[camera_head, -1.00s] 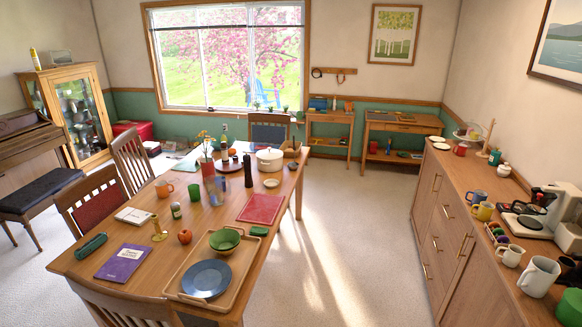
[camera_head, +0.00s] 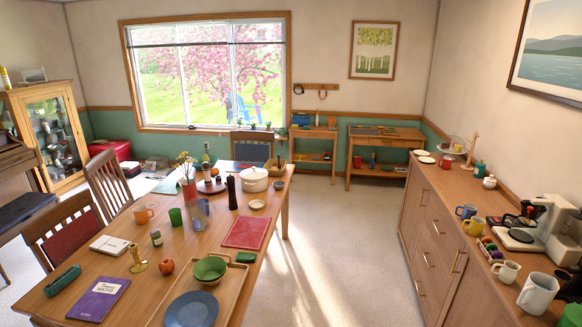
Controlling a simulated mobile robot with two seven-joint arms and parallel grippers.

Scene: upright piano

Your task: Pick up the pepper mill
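The pepper mill (camera_head: 231,192) is a tall, slim, dark cylinder. Neither of my grippers shows in the head view.
A tray (camera_head: 237,287) with a green bowl and blue plate lies at the table's near end. Open floor (camera_head: 330,240) separates table and sideboard (camera_head: 435,225).

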